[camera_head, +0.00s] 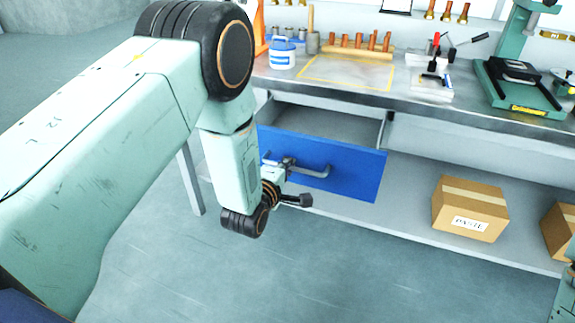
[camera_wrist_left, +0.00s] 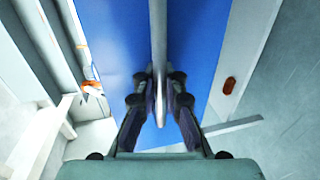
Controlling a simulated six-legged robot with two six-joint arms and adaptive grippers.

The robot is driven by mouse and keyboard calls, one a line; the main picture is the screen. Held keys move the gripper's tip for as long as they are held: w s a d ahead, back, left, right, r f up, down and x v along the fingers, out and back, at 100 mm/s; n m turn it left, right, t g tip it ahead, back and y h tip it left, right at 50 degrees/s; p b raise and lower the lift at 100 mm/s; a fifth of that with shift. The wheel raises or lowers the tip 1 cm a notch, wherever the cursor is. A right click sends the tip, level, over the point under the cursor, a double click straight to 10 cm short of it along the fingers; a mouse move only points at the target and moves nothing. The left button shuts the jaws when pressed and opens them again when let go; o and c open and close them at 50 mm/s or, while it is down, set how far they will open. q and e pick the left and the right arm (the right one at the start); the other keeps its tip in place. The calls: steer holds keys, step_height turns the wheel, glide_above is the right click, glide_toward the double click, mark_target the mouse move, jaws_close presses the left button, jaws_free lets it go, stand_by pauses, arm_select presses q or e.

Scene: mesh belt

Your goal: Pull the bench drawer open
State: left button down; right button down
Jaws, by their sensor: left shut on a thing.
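The bench drawer has a blue front (camera_head: 350,172) and stands out from under the bench top, with its grey inside (camera_head: 325,122) showing behind the front. A grey bar handle (camera_head: 318,172) runs across the front. My left gripper (camera_head: 287,163) is at the left part of this handle. In the left wrist view the two dark fingers of my left gripper (camera_wrist_left: 159,82) are closed on the handle bar (camera_wrist_left: 158,30), one on each side, with the blue front (camera_wrist_left: 205,45) just behind. My right gripper is not in view.
The bench top (camera_head: 350,95) holds a blue-and-white tub (camera_head: 282,53), a rack of copper pieces (camera_head: 360,43) and a green press (camera_head: 515,85). A cardboard box (camera_head: 470,208) sits on the lower shelf (camera_head: 395,215), right of the drawer. The floor in front is clear.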

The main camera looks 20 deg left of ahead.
arm_select(q)
steer(key=shift+w+a+r, duration=0.1)
steer(key=shift+r, duration=0.05)
steer(key=c, duration=1.4)
jaws_free()
steer(key=shift+c, duration=0.2)
steer(key=shift+s, duration=0.2)
steer(key=v, duration=1.1)
steer(key=shift+s, duration=0.4)
